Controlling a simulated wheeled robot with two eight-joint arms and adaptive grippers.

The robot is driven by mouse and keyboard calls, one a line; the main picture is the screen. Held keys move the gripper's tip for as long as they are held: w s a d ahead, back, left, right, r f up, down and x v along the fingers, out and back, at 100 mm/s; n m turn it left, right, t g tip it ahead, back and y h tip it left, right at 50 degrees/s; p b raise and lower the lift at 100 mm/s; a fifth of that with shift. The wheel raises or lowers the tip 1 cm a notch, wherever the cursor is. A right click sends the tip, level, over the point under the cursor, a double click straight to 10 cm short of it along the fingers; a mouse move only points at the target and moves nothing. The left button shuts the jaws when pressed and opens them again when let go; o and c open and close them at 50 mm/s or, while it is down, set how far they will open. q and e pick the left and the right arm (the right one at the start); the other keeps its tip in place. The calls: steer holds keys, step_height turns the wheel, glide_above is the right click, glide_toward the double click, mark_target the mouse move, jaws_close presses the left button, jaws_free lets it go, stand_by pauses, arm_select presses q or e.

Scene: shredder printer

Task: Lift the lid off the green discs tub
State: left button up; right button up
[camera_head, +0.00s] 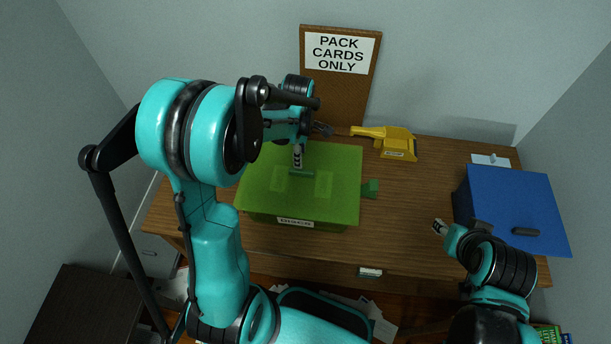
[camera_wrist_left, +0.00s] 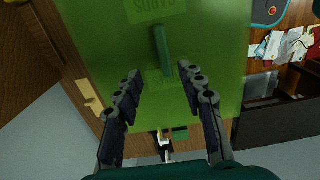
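The green tub (camera_head: 335,226) stands on the desk with a white label on its front that seems to read DISCS. Its flat green lid (camera_head: 342,160) is on top, with a raised bar handle (camera_head: 301,172) near the middle. In the left wrist view the lid (camera_wrist_left: 215,100) fills the centre, and the handle (camera_wrist_left: 162,50) lies ahead of the fingertips. My left gripper (camera_head: 298,156) is above the lid by the handle. In the left wrist view its fingers (camera_wrist_left: 160,74) are apart with nothing between them. My right gripper (camera_head: 440,227) is over the desk's right side, its opening unclear.
A blue box (camera_head: 515,208) with a dark handle stands at the right. A cork board (camera_head: 341,90) reads PACK CARDS ONLY. Bare desk (camera_head: 415,205) lies between the tub and the blue box.

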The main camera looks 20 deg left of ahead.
mark_target(302, 170)
arm_select(q)
steer(key=f, duration=0.2)
steer(key=f+b, duration=0.1)
steer(key=f, duration=0.3)
steer(key=shift+s+d+b, duration=0.3)
steer(key=shift+d+b, duration=0.1)
steer(key=shift+f, duration=0.35)
steer(key=shift+c, duration=0.3)
jaws_close()
